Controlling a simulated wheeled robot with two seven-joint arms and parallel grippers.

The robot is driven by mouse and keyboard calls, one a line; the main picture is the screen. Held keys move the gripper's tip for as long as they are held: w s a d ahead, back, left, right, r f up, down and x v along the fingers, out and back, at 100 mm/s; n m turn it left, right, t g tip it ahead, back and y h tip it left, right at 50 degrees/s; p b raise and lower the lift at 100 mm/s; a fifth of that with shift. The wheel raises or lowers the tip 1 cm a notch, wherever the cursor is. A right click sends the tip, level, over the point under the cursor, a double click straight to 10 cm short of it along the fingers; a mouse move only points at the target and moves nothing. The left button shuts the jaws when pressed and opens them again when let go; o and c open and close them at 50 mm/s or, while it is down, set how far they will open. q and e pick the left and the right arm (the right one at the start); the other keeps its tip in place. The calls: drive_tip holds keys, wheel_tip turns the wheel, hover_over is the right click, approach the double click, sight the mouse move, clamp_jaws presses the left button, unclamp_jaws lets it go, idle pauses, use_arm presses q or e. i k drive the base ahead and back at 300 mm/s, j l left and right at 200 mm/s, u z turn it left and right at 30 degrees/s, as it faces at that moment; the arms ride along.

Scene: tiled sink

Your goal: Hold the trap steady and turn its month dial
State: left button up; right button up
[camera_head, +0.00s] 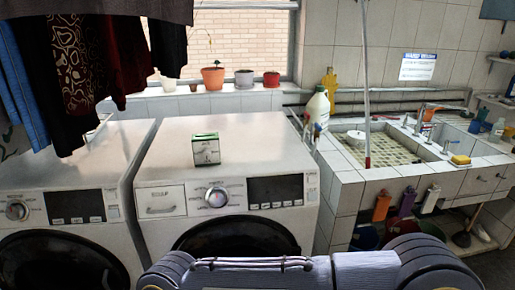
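The trap (206,153) looks like a small box, white in front with a green top, and stands upright on top of the right-hand washing machine (255,133). Small dark marks and what may be its month dial show on the white front, too small to read. Nothing touches the trap. Neither of my grippers is in view. A grey-blue link of my own arm crosses the bottom of the picture, in front of the machine.
Clothes (75,60) hang at upper left, over the left washing machine (75,165). Potted plants (213,78) line the windowsill behind. A white bottle (317,108) stands right of the machine, beside the tiled sink (350,176). The machine top around the trap is clear.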

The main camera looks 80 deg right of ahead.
sight(206, 153)
drive_tip(key=z, duration=2.35)
